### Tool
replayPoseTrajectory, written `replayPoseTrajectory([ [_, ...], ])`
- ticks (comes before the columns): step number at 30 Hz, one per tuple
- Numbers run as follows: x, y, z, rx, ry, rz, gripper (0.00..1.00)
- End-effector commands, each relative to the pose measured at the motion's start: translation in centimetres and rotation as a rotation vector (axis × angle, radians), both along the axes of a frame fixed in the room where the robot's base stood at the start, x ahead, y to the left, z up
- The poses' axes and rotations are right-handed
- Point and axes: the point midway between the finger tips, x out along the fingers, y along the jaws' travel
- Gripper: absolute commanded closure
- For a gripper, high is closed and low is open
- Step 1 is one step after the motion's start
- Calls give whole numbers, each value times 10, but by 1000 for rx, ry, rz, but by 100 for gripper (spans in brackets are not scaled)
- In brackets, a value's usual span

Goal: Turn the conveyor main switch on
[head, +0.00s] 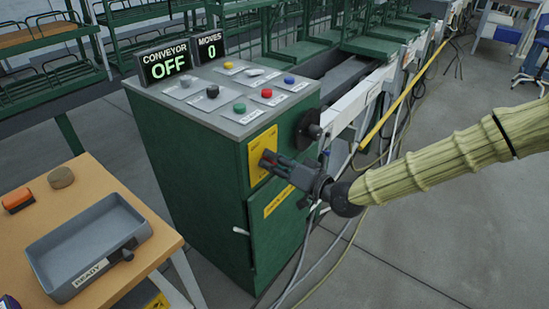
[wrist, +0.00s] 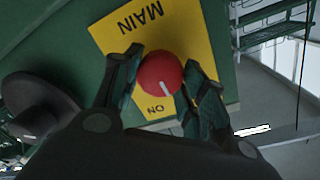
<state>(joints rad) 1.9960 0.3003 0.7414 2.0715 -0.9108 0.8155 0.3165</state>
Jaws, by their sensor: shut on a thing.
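The conveyor main switch is a round red knob (wrist: 160,72) with a white pointer line, on a yellow plate (wrist: 120,30) marked MAIN and ON in the wrist view. In the head view the yellow plate (head: 264,142) is on the side of the green cabinet (head: 185,170), and the knob is mostly hidden by my gripper. My gripper (head: 268,158) is shut on the knob; in the wrist view its fingers (wrist: 157,88) lie on either side of it. The white line points toward the ON lettering, slightly to one side. The display (head: 165,65) reads CONVEYOR OFF.
A black handwheel (head: 308,128) sticks out beside the plate; it also shows in the wrist view (wrist: 40,105). Coloured buttons (head: 266,93) are on the cabinet top. A table with a READY tray (head: 85,285) stands at left.

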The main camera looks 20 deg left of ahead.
Motion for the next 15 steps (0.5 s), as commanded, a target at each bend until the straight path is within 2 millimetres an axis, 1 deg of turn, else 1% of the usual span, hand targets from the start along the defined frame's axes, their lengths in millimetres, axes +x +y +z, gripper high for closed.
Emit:
replayPoseTrajectory([
  [2, 2, -1, 2, 27, 69, -4, 82],
  [15, 3, -2, -1, 167, 450, -4, 82],
])
